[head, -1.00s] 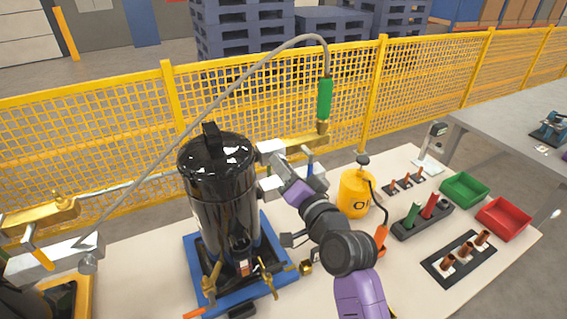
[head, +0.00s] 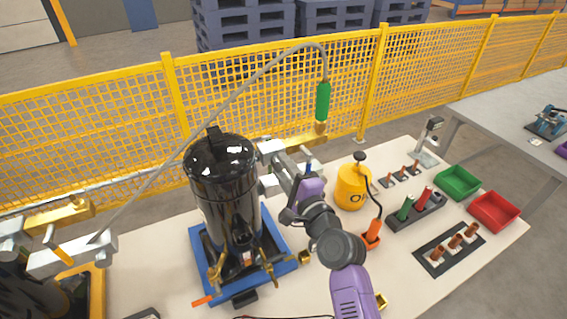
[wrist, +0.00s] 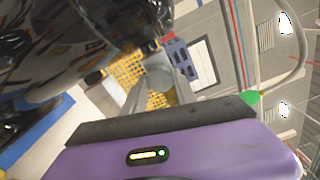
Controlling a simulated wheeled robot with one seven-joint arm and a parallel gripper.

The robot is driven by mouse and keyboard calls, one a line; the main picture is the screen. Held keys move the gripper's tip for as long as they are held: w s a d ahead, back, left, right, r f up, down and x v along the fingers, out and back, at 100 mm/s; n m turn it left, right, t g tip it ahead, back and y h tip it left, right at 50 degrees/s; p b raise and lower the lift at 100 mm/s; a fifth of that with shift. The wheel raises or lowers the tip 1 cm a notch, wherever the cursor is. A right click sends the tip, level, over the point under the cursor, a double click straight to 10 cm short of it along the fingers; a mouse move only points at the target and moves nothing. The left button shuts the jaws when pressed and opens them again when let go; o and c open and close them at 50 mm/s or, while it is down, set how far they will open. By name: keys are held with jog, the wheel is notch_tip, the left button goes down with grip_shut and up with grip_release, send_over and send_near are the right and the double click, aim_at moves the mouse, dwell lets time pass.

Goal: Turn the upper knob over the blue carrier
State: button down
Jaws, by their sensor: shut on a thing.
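The blue carrier (head: 207,268) holds an upright glossy black tank (head: 229,195). My gripper (head: 281,158) reaches up to the upper block from the front right. Its grey fingers (wrist: 165,80) are shut, tips close beside the tank in the wrist view. They appear to be on the upper knob, which the fingers and hand mostly hide. Brass fittings (head: 265,262) sit low on the tank's front.
A grey hose (head: 255,80) with a green grip (head: 323,100) arches over the workplace. A yellow canister (head: 350,188) stands right of my arm. Green (head: 459,181) and red (head: 494,211) bins lie further right. A yellow mesh fence (head: 110,130) runs behind.

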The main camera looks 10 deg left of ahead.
jog(key=m+p, duration=0.1)
jog(key=m, duration=0.3)
jog(key=shift+f+m, duration=0.1)
jog(key=shift+m, duration=2.2)
jog(key=c, duration=1)
grip_release()
jog(key=shift+s, duration=0.1)
jog(key=v, duration=0.7)
jog(key=shift+s+d+b, duration=0.25)
jog(key=shift+b, duration=0.05)
